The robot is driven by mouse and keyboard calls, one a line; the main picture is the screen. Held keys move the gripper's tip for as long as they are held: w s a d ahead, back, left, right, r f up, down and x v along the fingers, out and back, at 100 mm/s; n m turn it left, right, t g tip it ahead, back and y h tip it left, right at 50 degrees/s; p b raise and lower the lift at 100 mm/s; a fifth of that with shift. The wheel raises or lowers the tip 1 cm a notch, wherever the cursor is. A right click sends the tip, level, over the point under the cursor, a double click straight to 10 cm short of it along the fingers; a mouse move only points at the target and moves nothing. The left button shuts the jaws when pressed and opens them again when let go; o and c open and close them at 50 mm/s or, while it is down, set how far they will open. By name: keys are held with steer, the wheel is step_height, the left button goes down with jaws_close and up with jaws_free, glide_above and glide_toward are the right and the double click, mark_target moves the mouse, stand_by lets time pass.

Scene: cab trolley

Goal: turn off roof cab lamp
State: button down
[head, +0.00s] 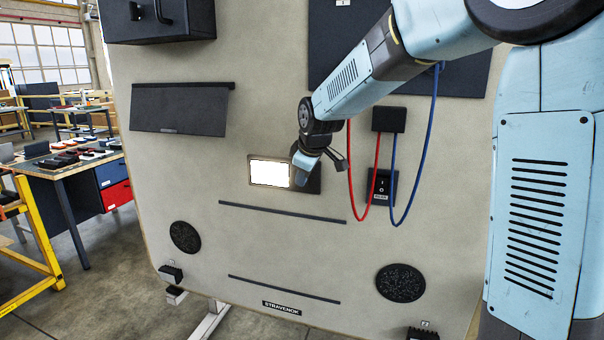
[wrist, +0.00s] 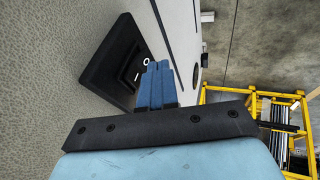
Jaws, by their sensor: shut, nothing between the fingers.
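The lamp (head: 269,172) is a bright, lit white rectangle on the beige panel in the head view. A dark plate (head: 315,182) adjoins its right side, partly hidden by my gripper (head: 303,176). My gripper is shut and empty, pointing down-left in front of the lamp's right end. In the wrist view my blue fingers (wrist: 157,84) are together beside a dark switch plate (wrist: 116,62) with a rocker and a white ring mark (wrist: 146,61). I cannot tell whether the fingertips touch it.
A second rocker switch (head: 381,187) with a label is right of my gripper. Red (head: 364,215) and blue (head: 403,222) cables hang from a black box (head: 389,119). A dark flap (head: 181,108) is upper left. A yellow frame (head: 45,245) stands at left.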

steer(key=shift+w+d+f, duration=0.2)
steer(key=shift+w, duration=0.25)
steer(key=shift+d, duration=0.1)
steer(key=shift+w+f, duration=0.1)
stand_by(0.4)
